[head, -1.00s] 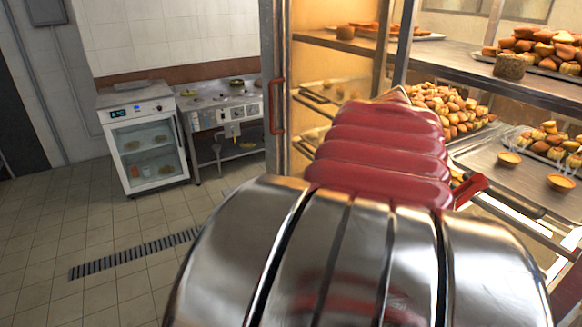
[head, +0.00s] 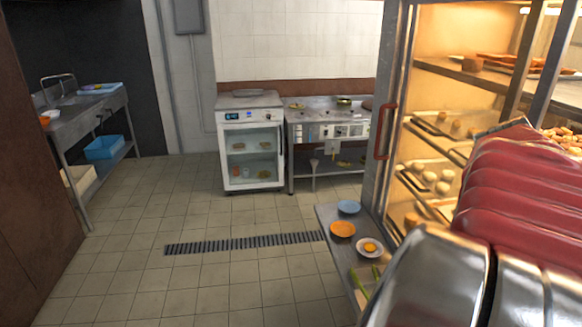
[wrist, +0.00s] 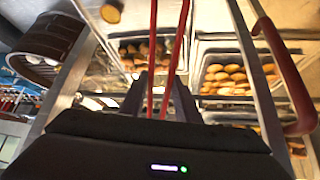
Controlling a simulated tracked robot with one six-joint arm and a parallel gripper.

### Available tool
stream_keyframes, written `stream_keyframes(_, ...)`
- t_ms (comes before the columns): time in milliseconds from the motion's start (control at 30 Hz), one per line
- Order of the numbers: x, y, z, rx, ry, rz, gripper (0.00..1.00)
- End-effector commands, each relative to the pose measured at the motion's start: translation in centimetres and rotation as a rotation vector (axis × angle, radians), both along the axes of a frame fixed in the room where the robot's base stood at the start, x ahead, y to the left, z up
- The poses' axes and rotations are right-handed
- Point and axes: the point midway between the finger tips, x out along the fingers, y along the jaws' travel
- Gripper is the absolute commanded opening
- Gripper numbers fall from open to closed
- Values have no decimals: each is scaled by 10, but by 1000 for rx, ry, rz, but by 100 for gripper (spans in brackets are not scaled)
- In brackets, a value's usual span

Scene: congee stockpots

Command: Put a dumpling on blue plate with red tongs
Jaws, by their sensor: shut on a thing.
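In the wrist view my gripper (wrist: 160,98) is shut on the red tongs (wrist: 153,55), whose two red arms extend away from it. I cannot see the tong tips or anything between them. In the head view the gripper and tongs are hidden behind my arm. The blue plate (head: 348,207) lies on a low metal shelf beside the lit cabinet and looks empty. Pale round pieces that look like dumplings (head: 430,176) lie on a tray inside the cabinet, left of my arm. Golden pieces (wrist: 226,75) fill a tray in the wrist view.
An orange plate (head: 342,229) and a white plate (head: 369,254) with an orange item share the metal shelf (head: 326,216). A green-handled utensil (head: 362,290) lies in front. A red door handle (head: 386,131) is on the cabinet's left edge. The tiled floor to the left is clear.

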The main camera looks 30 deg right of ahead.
Motion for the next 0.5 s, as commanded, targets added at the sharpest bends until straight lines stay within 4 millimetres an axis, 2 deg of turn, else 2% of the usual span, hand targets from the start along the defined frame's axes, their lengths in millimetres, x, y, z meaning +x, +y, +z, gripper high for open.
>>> stream_keyframes(267, 88, 1, -28, 2, 0, 279, 0)
stream_keyframes(500, 166, 16, -52, 1, 0, 526, 0)
